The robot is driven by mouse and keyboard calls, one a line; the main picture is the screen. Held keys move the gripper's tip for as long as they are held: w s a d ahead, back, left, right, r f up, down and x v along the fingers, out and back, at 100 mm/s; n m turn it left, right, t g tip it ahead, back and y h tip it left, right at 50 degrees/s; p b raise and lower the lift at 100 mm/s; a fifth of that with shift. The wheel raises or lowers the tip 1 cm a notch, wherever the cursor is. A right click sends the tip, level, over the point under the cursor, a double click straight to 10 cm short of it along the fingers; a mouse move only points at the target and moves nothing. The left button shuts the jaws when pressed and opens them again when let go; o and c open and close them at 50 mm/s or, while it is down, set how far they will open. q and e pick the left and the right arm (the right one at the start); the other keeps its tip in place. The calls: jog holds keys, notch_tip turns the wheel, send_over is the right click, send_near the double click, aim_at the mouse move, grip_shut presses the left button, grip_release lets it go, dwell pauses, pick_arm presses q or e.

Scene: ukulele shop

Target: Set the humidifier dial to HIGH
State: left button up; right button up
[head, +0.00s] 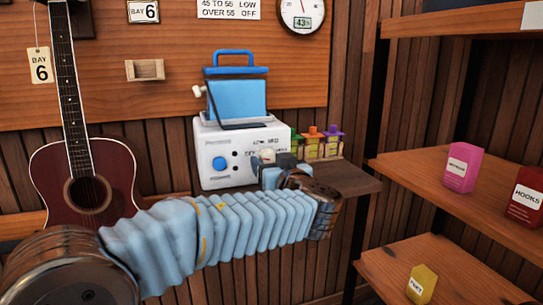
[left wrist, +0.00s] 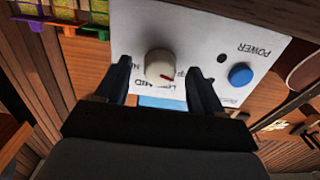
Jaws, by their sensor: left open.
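The humidifier (head: 224,170) is a white box with a blue tank (head: 237,97) on top, standing on a wooden shelf. Its dial (left wrist: 160,64) is a cream knob with a red mark at its lower right in the left wrist view, on the LOW/OFF side; the lettering there is partly hidden. LOW and MID are legible, and HIGH is partly covered. My left gripper (left wrist: 158,68) is open, with one finger on each side of the dial; contact is not clear. In the head view my left gripper (head: 272,166) covers much of the dial area. My right gripper is not in view.
A blue power button (left wrist: 240,75) sits beside the dial on the panel. Small colourful containers (head: 322,145) stand right of the humidifier. A red ukulele (head: 120,170) hangs at left. A gauge (head: 302,12) reads 43. Shelves (head: 440,172) with boxes stand at right.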

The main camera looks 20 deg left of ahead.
pick_arm(q)
jog(key=shift+w+a, duration=0.35)
jog(key=shift+w, duration=0.1)
jog(key=shift+c, duration=0.2)
